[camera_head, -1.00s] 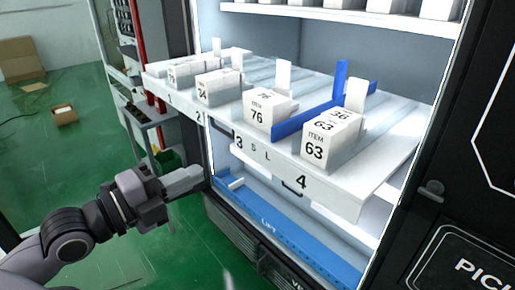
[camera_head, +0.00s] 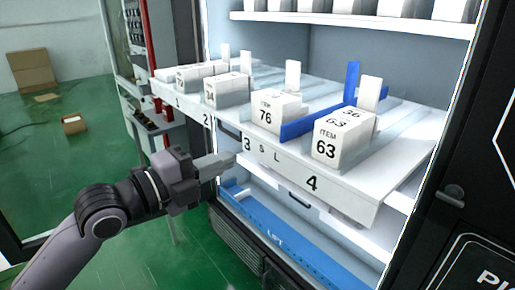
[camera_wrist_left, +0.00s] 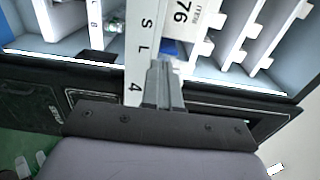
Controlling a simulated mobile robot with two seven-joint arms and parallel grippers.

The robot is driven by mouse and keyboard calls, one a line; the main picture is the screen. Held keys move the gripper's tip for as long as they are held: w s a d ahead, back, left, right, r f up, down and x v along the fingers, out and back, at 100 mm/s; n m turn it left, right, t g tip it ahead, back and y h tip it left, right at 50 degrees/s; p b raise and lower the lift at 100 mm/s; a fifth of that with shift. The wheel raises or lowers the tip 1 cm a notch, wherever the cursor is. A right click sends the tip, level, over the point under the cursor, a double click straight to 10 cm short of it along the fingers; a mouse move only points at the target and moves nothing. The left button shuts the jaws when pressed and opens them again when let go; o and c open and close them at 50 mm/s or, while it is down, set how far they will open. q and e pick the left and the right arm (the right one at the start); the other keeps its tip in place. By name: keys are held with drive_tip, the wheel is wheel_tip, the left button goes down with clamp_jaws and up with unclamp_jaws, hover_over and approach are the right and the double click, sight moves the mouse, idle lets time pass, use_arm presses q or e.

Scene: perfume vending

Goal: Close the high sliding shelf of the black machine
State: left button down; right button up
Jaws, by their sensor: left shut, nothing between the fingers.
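The white sliding shelf (camera_head: 345,199) is pulled out of the black machine (camera_head: 468,150). Its front edge carries the marks 1, 2, 3, S, L and 4, and boxes marked 76 (camera_head: 266,114) and 63 (camera_head: 327,148) stand on it. My left gripper (camera_head: 231,160) is shut and empty, its tips close to the shelf's front edge near the 3. In the left wrist view the shut fingers (camera_wrist_left: 165,68) lie beside the shelf's marked edge (camera_wrist_left: 137,50); I cannot tell whether they touch it. My right gripper is not in view.
A blue divider (camera_head: 318,122) stands between box rows on the shelf. A blue LIFT tray (camera_head: 285,250) lies low in the machine, below the shelf. Another shelf (camera_head: 345,20) with white boxes is above. Green floor (camera_head: 60,180) is open on the left, with cardboard boxes further back.

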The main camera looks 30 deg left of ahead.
sight(270, 142)
use_arm(q)
drive_tip(key=shift+p+x, duration=1.25)
drive_tip(key=shift+x, duration=3.2)
drive_tip(key=shift+w, duration=0.1)
